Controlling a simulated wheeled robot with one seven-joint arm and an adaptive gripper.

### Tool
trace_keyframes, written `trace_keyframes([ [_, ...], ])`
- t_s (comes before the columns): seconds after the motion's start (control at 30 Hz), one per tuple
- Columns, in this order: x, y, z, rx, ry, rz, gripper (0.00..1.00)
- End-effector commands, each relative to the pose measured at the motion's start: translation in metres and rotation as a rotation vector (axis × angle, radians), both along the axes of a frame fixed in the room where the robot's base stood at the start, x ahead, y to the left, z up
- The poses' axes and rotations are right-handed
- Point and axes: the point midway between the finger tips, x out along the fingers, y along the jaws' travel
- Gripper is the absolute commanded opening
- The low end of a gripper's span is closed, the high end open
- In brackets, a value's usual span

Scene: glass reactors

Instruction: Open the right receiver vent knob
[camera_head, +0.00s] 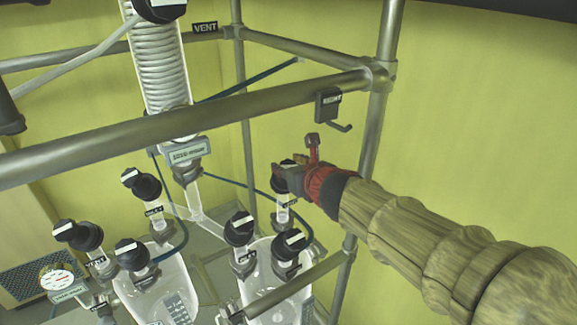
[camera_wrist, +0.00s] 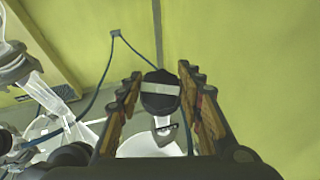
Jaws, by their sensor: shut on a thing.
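In the head view the fingers hide part of the knob. The label on the neck is too small to read surely.
Two more black knobs (camera_head: 238,228) (camera_head: 288,244) stand close by on the right receiver. The left receiver (camera_head: 152,290) has several similar knobs.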

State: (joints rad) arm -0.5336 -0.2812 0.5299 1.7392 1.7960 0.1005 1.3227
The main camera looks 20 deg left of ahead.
Motion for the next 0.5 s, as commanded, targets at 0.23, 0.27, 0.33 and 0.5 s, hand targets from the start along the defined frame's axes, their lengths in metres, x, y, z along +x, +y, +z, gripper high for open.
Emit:
trace_keyframes([
  [0.23, 0.0003, -0.0007, 0.0009, -0.029, -0.021, 0.062, 0.11],
  [0.27, 0.0005, -0.0009, 0.0011, -0.035, -0.027, 0.074, 0.11],
  [0.33, 0.0007, -0.0011, 0.0013, -0.052, -0.039, 0.112, 0.11],
  [0.5, 0.0007, -0.0008, 0.0015, -0.104, -0.081, 0.226, 0.11],
])
